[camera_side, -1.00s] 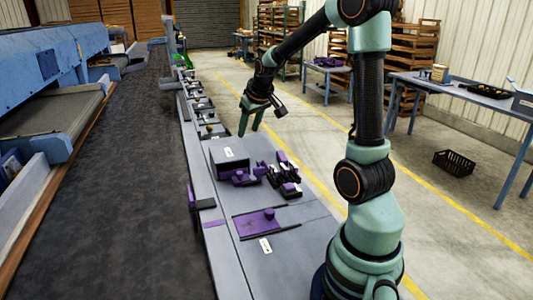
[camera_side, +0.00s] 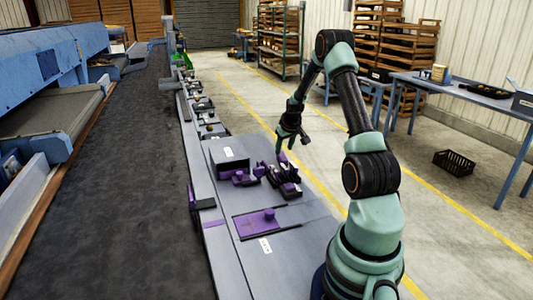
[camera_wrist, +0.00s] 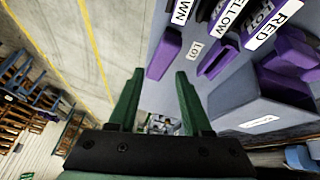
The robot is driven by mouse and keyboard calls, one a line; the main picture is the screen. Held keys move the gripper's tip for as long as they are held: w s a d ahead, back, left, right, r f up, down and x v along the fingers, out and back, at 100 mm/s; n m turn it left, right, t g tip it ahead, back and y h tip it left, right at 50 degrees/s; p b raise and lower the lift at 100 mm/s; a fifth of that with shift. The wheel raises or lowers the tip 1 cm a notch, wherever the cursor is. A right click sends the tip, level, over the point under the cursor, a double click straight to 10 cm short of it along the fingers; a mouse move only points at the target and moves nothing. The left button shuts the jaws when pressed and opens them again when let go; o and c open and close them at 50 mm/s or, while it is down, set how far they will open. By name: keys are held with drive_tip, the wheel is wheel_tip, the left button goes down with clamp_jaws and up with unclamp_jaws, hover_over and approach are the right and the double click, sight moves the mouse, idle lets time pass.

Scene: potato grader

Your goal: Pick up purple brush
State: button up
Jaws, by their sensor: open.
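Several purple pieces lie on the grey bench top (camera_side: 300,240); which one is the brush I cannot tell for sure. A narrow purple piece (camera_wrist: 165,53) lies alone near the bench edge in the wrist view, just beyond my fingertips. A second purple piece (camera_wrist: 218,56) lies to its right. A larger purple piece (camera_wrist: 292,55) is farther right. In the side view, my gripper (camera_side: 293,143) hangs over the far right edge of the bench, close to the purple pieces. Its green fingers are apart and empty; they also show in the wrist view (camera_wrist: 160,74).
A grey box (camera_side: 230,160) and a flat purple panel with a knob (camera_side: 250,226) are on the bench. The conveyor belt (camera_side: 110,200) runs left. Open floor lies right.

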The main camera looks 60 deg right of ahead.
sight(282, 155)
drive_tip(key=shift+x, duration=3.05)
drive_tip(key=shift+a, duration=0.1)
clamp_jaws()
